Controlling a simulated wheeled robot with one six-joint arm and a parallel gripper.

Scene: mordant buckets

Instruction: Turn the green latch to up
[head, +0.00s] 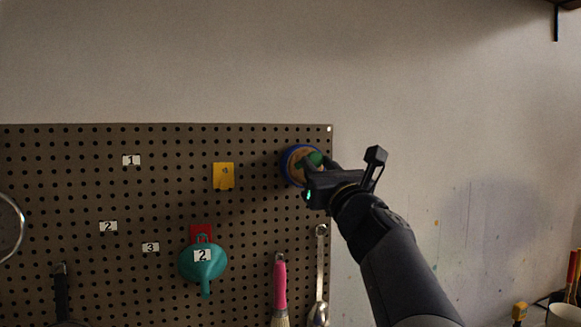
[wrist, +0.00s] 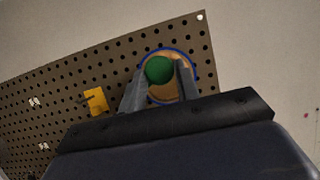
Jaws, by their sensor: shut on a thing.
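The green latch (head: 314,158) sits on a round tan disc with a blue rim (head: 287,166) at the upper right of the brown pegboard. My gripper (head: 318,168) reaches it from the lower right and covers part of the disc. In the wrist view the rounded green latch (wrist: 159,69) lies between my two fingers (wrist: 160,84), which are closed on it. The tan disc with its blue rim (wrist: 178,48) shows behind it. The latch's full shape and exact angle are hidden by the fingers.
The pegboard (head: 80,180) carries a yellow tag (head: 223,176), a teal funnel (head: 203,262) on a red hook, a pink-handled brush (head: 280,285) and a metal spoon (head: 320,270). A white cup (head: 562,314) stands at the lower right.

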